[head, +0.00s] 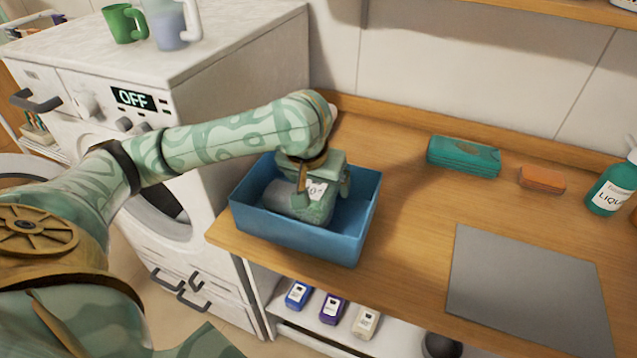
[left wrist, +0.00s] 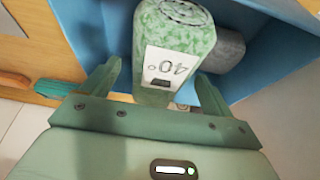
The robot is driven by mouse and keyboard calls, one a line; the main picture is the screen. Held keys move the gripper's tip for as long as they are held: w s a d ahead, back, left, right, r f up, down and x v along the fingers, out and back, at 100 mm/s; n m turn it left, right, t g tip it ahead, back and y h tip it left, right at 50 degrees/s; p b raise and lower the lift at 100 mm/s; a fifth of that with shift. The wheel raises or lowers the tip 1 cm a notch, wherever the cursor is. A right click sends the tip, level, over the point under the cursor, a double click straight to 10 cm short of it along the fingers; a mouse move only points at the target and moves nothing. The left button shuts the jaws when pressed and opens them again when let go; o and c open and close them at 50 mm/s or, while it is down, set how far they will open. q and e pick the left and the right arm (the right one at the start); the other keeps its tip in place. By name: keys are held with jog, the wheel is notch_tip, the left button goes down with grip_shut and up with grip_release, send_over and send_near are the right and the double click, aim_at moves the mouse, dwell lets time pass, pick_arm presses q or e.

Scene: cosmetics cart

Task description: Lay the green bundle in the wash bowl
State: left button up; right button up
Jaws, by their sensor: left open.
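The wash bowl is a blue rectangular tub (head: 300,238) on the left end of the wooden counter. The green bundle (head: 316,208), a mottled roll with a white "40°" label, is inside the bowl's walls. It also shows in the left wrist view (left wrist: 176,38), between the two spread fingers. My left gripper (head: 322,184) is open over the bowl with a finger on each side of the bundle. The bundle's underside is hidden, so I cannot tell how it rests. A grey bundle (head: 286,199) lies in the bowl beside it. My right gripper is out of view.
A teal packet (head: 463,156), an orange bar (head: 541,179) and a green bottle (head: 612,188) stand along the back of the counter. A grey mat (head: 530,290) lies bare at front right. A white washing machine (head: 225,75) rises left of the bowl.

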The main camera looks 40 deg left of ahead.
pick_arm(q)
jog(key=p+v, duration=0.5)
jog(key=v, duration=0.5)
jog(key=shift+s+r+p, duration=0.15)
jog(key=shift+r+p, duration=0.1)
jog(key=shift+p, duration=0.15)
jog(key=shift+f, duration=0.1)
